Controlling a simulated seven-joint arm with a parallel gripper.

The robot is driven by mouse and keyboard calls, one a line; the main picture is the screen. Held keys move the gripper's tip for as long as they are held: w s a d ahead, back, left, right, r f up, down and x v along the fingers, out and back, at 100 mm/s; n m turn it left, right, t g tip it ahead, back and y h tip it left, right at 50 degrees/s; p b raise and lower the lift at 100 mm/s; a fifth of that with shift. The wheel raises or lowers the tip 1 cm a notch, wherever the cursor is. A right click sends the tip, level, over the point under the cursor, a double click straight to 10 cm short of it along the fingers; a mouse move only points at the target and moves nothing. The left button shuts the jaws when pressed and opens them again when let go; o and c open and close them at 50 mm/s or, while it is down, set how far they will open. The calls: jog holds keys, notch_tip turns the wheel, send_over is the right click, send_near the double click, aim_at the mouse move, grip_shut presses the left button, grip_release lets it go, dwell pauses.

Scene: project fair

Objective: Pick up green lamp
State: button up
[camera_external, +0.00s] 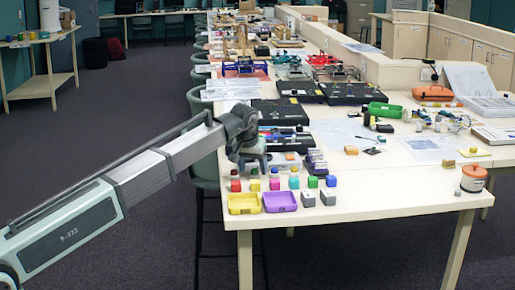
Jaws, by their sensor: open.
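I cannot make out a thing that is clearly a green lamp.
A yellow tray (243,204) and a purple tray (280,202) sit at the table's front edge, with several coloured blocks behind them. An orange-lidded jar (473,179) stands at the right front. Black cases (280,111) lie farther back. The front right of the table (395,195) is clear.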

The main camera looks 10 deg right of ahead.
aim_at(254, 170)
jog(key=shift+x, duration=1.25)
jog(key=c, duration=1.1)
jog(key=shift+r, duration=0.1)
notch_tip(254, 170, up, 9)
jog(key=shift+f, duration=0.15)
jog(key=shift+w+d+r, duration=0.1)
jog(key=shift+d+r, duration=0.05)
jog(key=shift+r, duration=0.2)
jog(key=shift+w+d+r+n+t+y, duration=0.1)
jog(key=shift+w+d+r+n+y, duration=0.3)
jog(key=shift+w+d+n, duration=0.65)
jog(key=shift+w+d+r+n+t+y, duration=0.15)
jog(key=shift+w+d+r+n, duration=0.4)
jog(key=shift+w, duration=1)
jog(key=shift+w+d+r+n+t+y, duration=0.1)
jog(key=shift+w+d+r+n+y, duration=0.3)
jog(key=shift+w+d+n, duration=0.65)
